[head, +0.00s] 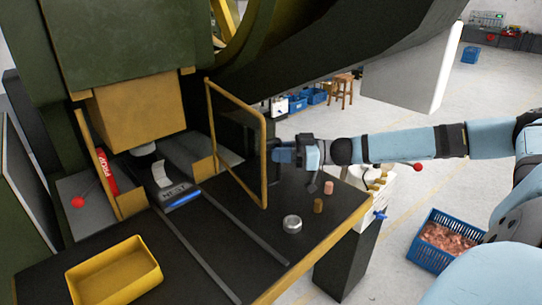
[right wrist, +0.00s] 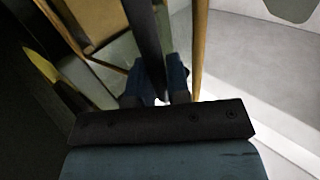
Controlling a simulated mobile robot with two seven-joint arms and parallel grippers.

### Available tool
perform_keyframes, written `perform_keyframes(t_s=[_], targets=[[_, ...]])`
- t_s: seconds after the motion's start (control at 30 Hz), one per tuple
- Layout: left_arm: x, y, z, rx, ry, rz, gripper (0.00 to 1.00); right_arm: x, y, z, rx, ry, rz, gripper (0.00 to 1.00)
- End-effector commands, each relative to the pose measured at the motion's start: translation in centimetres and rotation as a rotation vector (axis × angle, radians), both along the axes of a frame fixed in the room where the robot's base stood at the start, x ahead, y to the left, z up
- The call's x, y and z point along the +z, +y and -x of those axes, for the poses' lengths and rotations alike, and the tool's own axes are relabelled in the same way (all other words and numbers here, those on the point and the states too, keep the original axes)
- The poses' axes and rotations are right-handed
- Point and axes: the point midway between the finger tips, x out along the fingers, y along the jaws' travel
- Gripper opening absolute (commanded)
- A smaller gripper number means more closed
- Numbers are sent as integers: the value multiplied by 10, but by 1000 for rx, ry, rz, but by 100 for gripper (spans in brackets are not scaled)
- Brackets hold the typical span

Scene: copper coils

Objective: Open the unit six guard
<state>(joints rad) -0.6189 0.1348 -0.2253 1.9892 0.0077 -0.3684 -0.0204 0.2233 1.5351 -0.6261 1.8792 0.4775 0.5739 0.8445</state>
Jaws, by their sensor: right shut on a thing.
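The guard (head: 264,130) is a yellow-framed dark mesh panel. It stands upright at the right side of the machine's work table, swung out from the machine body. My right gripper (head: 272,152) reaches in from the right to the guard's outer edge. In the right wrist view, my right gripper (right wrist: 160,88) has its fingers closed around a dark upright bar (right wrist: 148,45), which looks like the guard's handle. The yellow frame edge (right wrist: 199,50) runs just to the right of the fingers. My left gripper is not in view.
A yellow tray (head: 113,272) sits at the table's front left. A blue crate of copper pieces (head: 447,240) stands on the floor at right.

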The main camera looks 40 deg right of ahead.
Motion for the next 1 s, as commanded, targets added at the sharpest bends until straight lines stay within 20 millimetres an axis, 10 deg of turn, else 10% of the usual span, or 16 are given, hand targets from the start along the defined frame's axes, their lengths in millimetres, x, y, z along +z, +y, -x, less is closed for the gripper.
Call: perform_keyframes(t_s=[0.63,0.73,1.0], targets=[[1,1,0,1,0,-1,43,4,-15,-1,42,-4,-6,0],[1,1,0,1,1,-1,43,4,-15,-1,42,-5,-5,37],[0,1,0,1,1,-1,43,1,-15,0,43,-1,-3,41]])
